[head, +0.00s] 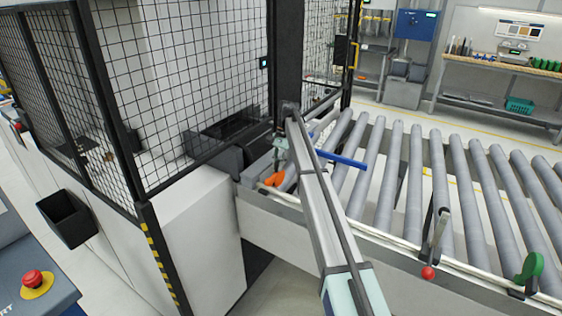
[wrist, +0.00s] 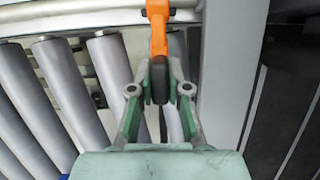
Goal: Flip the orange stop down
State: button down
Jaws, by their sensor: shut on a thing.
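The orange stop (head: 273,179) is at the left end of the roller conveyor, beside the machine housing. In the wrist view the orange stop (wrist: 158,32) runs from the top edge down to between my fingers, where a dark part shows. My gripper (wrist: 159,76) is shut on it, with one green finger on each side. In the head view my gripper (head: 277,158) is small and partly hidden by my arm, just above the orange piece.
Grey conveyor rollers (head: 395,185) stretch right. A blue bar (head: 342,160) lies across them near my arm. A mesh guard (head: 185,85) rises at left.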

jog(key=shift+s+f, duration=0.1)
jog(key=shift+f, duration=0.1)
dwell(0.3)
jog(key=c, duration=1.1)
grip_release()
jog(key=shift+r, duration=0.1)
jog(key=v, duration=0.7)
jog(key=shift+d+r, duration=0.1)
jog(key=shift+r, duration=0.05)
